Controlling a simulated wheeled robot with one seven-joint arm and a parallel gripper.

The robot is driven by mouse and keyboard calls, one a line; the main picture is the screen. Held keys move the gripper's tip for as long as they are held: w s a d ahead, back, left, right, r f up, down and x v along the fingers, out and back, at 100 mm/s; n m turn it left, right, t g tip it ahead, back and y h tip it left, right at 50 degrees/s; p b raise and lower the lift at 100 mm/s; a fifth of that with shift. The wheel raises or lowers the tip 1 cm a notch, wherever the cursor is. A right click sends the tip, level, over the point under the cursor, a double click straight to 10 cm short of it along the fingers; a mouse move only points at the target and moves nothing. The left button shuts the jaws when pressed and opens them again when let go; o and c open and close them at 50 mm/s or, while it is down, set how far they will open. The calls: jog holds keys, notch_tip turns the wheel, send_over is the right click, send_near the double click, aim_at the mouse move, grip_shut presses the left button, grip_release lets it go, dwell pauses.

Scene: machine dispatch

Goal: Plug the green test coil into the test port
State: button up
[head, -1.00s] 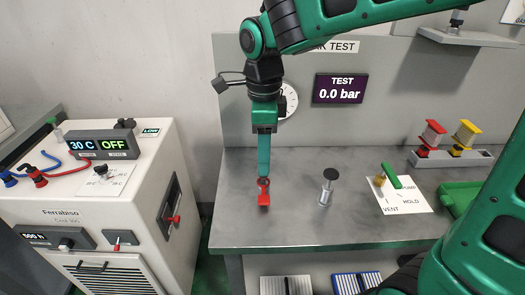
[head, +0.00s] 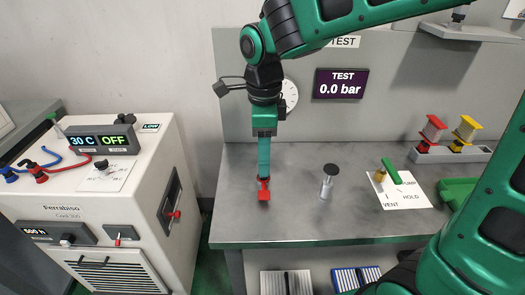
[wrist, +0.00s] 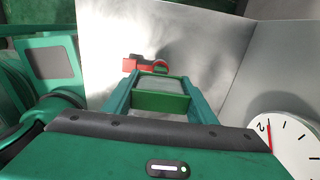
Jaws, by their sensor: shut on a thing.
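My gripper (head: 263,177) points straight down at the left part of the grey bench. In the wrist view its two fingers (wrist: 160,90) are shut on a green block with a pale grey face, which looks like the green test coil (wrist: 160,103). In the head view the fingers hide this coil. A red fitting (head: 264,194) with a ring stands at the bench just past the fingertips; it also shows in the wrist view (wrist: 131,65). I cannot tell whether it is the test port, or whether the coil touches it.
A silver post with a black knob (head: 328,181) stands right of my gripper. Further right are a green-handled valve (head: 391,171), a rack (head: 450,154) with red and yellow coils, and a green tray (head: 458,192). A white machine (head: 85,215) stands left. The display reads 0.0 bar.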

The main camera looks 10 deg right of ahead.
jog(key=shift+s+f, duration=0.1)
jog(key=shift+f, duration=0.4)
dwell(0.8)
jog(key=o, duration=1.1)
jog(key=shift+o, duration=0.7)
jog(key=shift+o, duration=1.4)
jog(key=shift+r, duration=0.15)
jog(key=shift+r, duration=2.95)
